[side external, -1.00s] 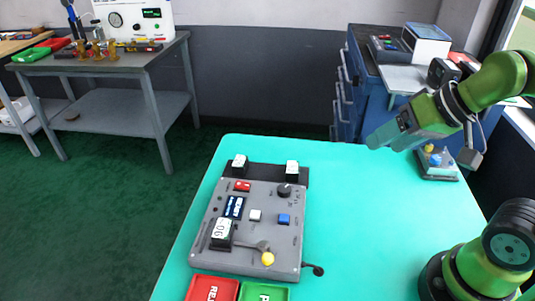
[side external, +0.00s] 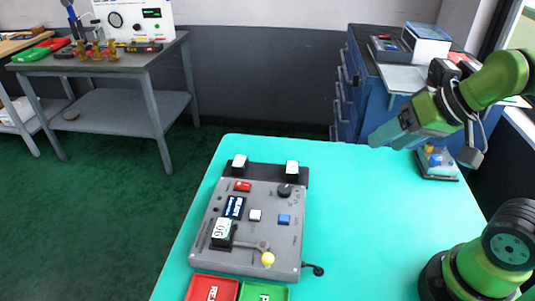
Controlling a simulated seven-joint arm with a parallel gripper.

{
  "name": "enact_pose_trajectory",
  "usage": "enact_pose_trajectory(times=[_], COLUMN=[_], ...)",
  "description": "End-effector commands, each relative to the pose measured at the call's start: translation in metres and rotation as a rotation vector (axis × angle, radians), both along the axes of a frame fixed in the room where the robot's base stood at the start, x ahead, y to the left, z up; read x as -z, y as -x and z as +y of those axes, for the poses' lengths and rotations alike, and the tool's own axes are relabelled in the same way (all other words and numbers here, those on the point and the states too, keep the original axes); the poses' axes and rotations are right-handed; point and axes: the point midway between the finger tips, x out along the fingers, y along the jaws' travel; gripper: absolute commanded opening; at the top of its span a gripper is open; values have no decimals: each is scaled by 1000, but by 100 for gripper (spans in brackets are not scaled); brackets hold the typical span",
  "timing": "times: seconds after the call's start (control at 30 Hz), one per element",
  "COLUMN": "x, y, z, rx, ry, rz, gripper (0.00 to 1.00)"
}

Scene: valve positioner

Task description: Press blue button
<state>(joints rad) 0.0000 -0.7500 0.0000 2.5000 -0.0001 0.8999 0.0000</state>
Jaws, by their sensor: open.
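My gripper (side external: 376,138) is at the upper right, above the table's far right part, well apart from the panel. It is small and pale in this view, and nothing shows between its fingers.
Red (side external: 211,289) and green (side external: 263,292) trays lie in front.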

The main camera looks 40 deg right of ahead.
Motion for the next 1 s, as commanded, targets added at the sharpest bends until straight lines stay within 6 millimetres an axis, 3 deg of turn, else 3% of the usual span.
enact_pose_trajectory(times=[0.03, 0.37, 1.0], x=[0, 0, 0], y=[0, 0, 0], z=[0, 0, 0], rx=[0, 0, 0], ry=[0, 0, 0], rz=[0, 0, 0], gripper=[49, 0, 0])
